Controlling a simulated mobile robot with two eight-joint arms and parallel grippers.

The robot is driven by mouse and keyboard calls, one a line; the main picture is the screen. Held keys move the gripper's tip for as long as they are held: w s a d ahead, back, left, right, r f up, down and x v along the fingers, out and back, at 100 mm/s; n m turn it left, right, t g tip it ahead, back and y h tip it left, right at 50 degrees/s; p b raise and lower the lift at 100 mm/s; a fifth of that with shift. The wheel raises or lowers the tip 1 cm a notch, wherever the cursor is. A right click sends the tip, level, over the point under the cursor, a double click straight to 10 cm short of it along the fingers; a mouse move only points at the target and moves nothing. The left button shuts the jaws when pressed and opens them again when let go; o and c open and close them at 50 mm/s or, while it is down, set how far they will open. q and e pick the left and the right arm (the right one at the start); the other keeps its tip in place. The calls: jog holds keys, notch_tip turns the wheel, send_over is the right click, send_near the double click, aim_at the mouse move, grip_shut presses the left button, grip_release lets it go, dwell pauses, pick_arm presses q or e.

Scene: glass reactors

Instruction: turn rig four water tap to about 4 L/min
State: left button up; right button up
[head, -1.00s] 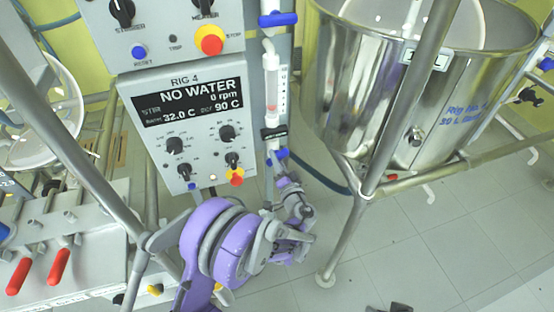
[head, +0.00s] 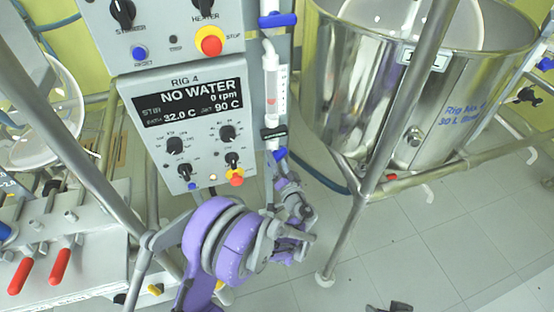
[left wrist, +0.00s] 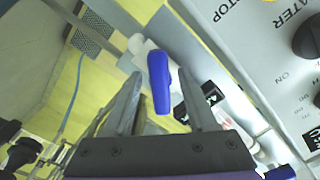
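The rig four control box (head: 150,75) reads "NO WATER" and 0 rpm in the head view. To its right is a clear flow tube (head: 274,85) with a reddish float. Below it is a black label block (head: 273,133) and a tap with a blue handle (head: 280,154). My left gripper (head: 290,188) is just below this handle in the head view, its fingertips hard to make out. In the left wrist view the blue handle (left wrist: 160,85) lies between the two open fingers, with gaps on both sides. A dark part, perhaps my right gripper (head: 390,307), shows at the bottom edge.
Another blue handle (head: 278,19) is higher on the same pipe. A large steel vessel (head: 415,90) stands at right behind a grey frame post (head: 400,100). Red-handled valves (head: 60,266) are at lower left. The floor (head: 440,255) at lower right is mostly clear.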

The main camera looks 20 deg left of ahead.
pick_arm(q)
jog(key=v, duration=1)
jog(key=shift+s+d+p, duration=0.25)
jog(key=shift+s+p, duration=0.1)
jog(key=shift+p, duration=0.05)
dwell(0.4)
